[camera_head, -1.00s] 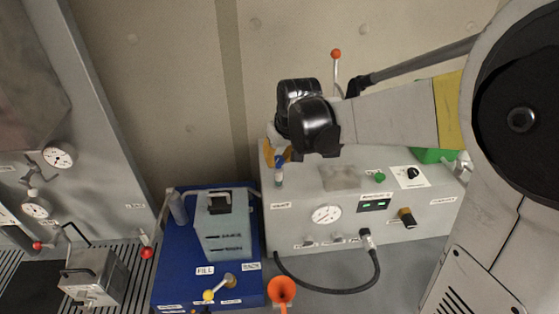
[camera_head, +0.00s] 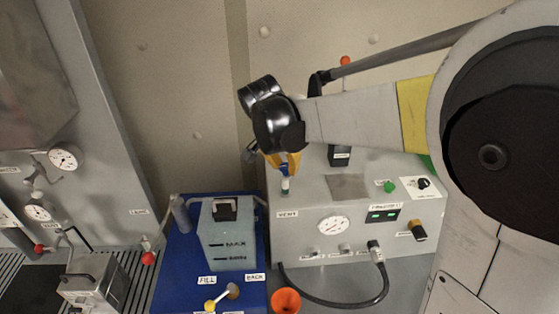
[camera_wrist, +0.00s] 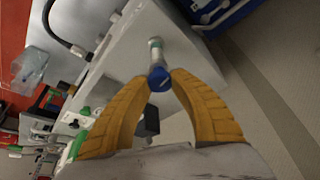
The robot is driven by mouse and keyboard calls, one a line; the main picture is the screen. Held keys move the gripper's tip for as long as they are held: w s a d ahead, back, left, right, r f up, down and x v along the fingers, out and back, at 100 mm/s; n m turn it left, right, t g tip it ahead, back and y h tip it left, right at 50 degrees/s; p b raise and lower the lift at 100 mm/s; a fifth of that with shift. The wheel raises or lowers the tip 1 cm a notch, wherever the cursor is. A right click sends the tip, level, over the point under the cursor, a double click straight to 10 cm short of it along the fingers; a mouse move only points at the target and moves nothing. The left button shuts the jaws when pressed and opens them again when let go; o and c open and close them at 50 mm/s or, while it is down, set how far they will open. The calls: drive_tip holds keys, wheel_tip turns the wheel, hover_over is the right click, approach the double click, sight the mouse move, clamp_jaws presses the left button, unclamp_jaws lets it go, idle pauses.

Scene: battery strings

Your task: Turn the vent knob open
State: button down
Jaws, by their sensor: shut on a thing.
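The vent knob (camera_wrist: 159,79) is a blue cap on a short pale stem (camera_wrist: 155,50), on the left part of the grey control box's top. In the head view the knob's stem (camera_head: 285,184) stands above the VENT label (camera_head: 288,214). My gripper (camera_wrist: 160,84) has yellow fingers, shut on the blue knob from both sides in the wrist view. In the head view my gripper (camera_head: 282,166) is over the stem, and the black wrist and the fingers hide part of the knob.
The grey control box (camera_head: 300,248) has a round gauge (camera_head: 333,226), a green button (camera_head: 389,186) and a black hose (camera_head: 340,304). Left of it a blue tray (camera_head: 180,270) bears a grey tank (camera_head: 228,240). An orange funnel (camera_head: 286,299) stands in front.

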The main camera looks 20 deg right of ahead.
drive_tip(key=shift+m+g, duration=0.4)
drive_tip(key=shift+m, duration=0.6)
drive_tip(key=c, duration=1)
unclamp_jaws()
drive_tip(key=shift+c, duration=0.2)
drive_tip(key=v, duration=1.2)
drive_tip(key=shift+a, duration=0.15)
drive_tip(key=shift+f, duration=0.1)
